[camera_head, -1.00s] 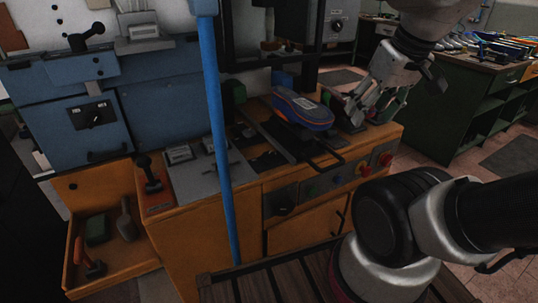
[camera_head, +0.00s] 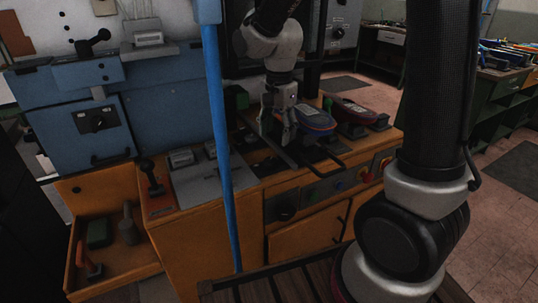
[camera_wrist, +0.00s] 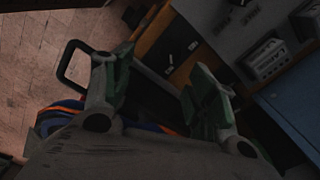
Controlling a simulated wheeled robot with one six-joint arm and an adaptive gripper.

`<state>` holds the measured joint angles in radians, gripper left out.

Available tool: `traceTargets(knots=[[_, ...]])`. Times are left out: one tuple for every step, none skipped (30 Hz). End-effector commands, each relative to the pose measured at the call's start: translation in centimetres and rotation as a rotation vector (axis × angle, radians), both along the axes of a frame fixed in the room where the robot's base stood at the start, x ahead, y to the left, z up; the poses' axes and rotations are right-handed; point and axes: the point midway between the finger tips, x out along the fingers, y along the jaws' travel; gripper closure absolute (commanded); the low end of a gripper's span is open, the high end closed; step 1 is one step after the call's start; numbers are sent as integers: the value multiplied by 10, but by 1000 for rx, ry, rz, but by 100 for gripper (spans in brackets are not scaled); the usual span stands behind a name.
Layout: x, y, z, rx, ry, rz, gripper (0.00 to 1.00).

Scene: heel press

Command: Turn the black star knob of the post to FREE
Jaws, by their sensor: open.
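My gripper (camera_head: 278,138) points down over the orange bench (camera_head: 225,218), just left of the blue and orange shoe (camera_head: 318,121). Its green-padded fingers (camera_wrist: 156,92) are apart in the wrist view, with nothing seen held between them. Dark parts of the bench show between and beyond the fingers. I cannot surely pick out the black star knob of the post; the gripper and shadow cover much of that area. A round black knob (camera_head: 286,213) is on the bench front, but I cannot tell whether it is star-shaped.
A blue vertical pole (camera_head: 217,130) stands before the bench. A black loop handle (camera_head: 329,169) juts forward below the shoe; it also shows in the wrist view (camera_wrist: 63,62). A dark red shoe (camera_head: 350,110) sits to the right. A grey panel (camera_head: 205,180) lies left.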

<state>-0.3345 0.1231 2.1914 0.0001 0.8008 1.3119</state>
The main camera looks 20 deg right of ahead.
Motion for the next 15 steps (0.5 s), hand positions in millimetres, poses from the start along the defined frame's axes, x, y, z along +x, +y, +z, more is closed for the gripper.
traceTargets(knots=[[3, 5, -8, -4, 12, -23, 42], [5, 8, -11, -5, 17, -38, 42], [7, 11, -15, -6, 21, -52, 42], [8, 13, -18, -7, 24, -63, 42], [9, 14, -21, -8, 26, -69, 42], [10, 15, -24, -9, 27, -75, 42], [10, 15, -27, -9, 27, -77, 42], [10, 15, -31, -9, 28, -78, 42], [9, 15, -37, -9, 28, -78, 42], [9, 14, -42, -10, 30, -78, 42], [9, 14, -47, -10, 30, -77, 42], [9, 14, -55, -10, 30, -77, 42], [9, 14, -60, -9, 29, -77, 42], [9, 14, -65, -9, 29, -77, 42], [9, 14, -71, -10, 29, -76, 42]])
